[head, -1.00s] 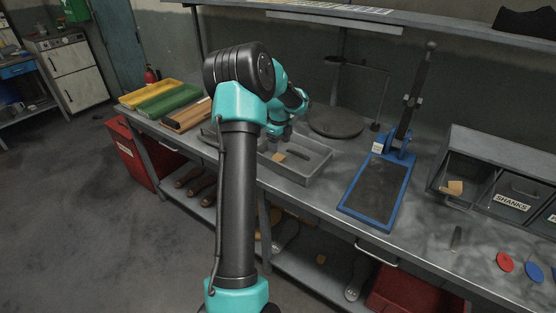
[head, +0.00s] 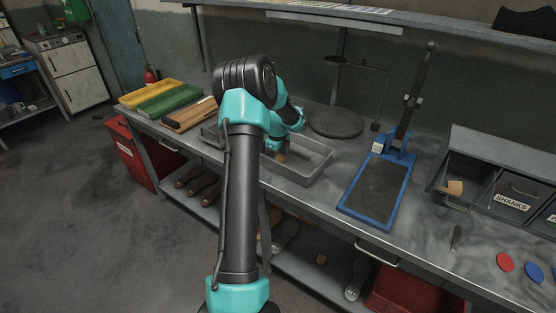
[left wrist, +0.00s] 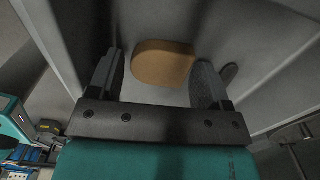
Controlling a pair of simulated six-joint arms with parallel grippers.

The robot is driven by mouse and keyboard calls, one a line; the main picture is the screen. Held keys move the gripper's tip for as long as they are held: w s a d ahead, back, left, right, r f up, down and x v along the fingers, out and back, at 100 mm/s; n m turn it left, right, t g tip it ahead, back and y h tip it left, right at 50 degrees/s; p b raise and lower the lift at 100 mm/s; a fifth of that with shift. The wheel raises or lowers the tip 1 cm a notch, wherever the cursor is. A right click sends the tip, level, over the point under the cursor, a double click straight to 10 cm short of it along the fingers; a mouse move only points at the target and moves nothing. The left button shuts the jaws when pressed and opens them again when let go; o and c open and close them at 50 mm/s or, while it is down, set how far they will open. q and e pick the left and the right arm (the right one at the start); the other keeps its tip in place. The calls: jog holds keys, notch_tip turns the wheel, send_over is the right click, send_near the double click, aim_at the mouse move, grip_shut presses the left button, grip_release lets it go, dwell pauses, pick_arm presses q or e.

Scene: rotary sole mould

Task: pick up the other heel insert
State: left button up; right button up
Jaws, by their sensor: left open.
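The heel insert (left wrist: 162,63) is a tan, rounded block lying in the grey metal tray (head: 318,160). It also shows as a small tan patch in the head view (head: 281,156), mostly covered by my arm. My left gripper (left wrist: 158,72) is open over the tray. In the left wrist view its two fingers stand on either side of the insert, with a gap on both sides. In the head view the fingers are largely hidden behind my own wrist. My right gripper is not in view.
The tray walls stand close around my left gripper. A blue-framed press (head: 375,190) with an upright lever is to the right, and a round dark disc (head: 337,122) is behind the tray. Yellow (head: 150,92) and green (head: 168,103) bins are at the left.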

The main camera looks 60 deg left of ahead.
aim_at(278, 157)
pick_arm(q)
jog(key=shift+f, duration=0.1)
dwell(0.4)
jog(key=c, duration=0.7)
notch_tip(278, 157, up, 10)
dwell(0.4)
dwell(0.5)
